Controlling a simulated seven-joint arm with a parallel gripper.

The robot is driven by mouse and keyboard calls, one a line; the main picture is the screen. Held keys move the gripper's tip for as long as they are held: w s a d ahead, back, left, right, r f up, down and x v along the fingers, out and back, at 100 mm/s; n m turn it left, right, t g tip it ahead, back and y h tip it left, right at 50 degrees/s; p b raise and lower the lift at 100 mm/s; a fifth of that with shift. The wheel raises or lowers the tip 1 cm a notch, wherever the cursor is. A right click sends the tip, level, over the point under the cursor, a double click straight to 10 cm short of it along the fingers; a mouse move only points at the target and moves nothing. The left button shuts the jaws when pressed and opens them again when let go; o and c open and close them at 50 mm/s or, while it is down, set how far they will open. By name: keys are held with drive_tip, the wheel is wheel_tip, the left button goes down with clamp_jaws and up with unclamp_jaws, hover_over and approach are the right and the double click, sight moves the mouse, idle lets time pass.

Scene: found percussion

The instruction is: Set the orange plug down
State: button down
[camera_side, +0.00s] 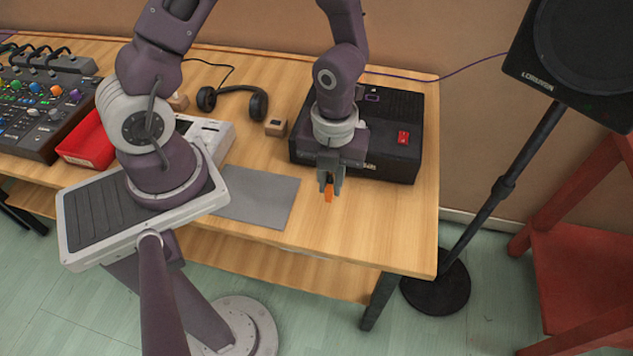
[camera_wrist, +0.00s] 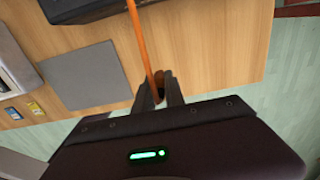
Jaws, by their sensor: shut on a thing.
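The orange plug (camera_side: 328,194) shows at the tips of my gripper (camera_side: 329,182) in the side view, low over the table (camera_side: 370,225) in front of the black box (camera_side: 385,165). My gripper is shut on it. In the wrist view, a thin orange length (camera_wrist: 142,45) runs from between my fingers (camera_wrist: 160,92) up to the top edge. A dark brown rounded shape shows between the fingertips there. I cannot tell whether the plug touches the wood. Much of the plug is hidden by the fingers.
A grey mat (camera_side: 262,196) lies left of my gripper. Bare wood lies in front and right, up to the table edge.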

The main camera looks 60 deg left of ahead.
sight(330, 199)
wheel_tip(330, 199, down, 5)
drive_tip(key=shift+f, duration=0.15)
drive_tip(key=shift+f, duration=0.15)
drive_tip(key=c, duration=1.4)
unclamp_jaws()
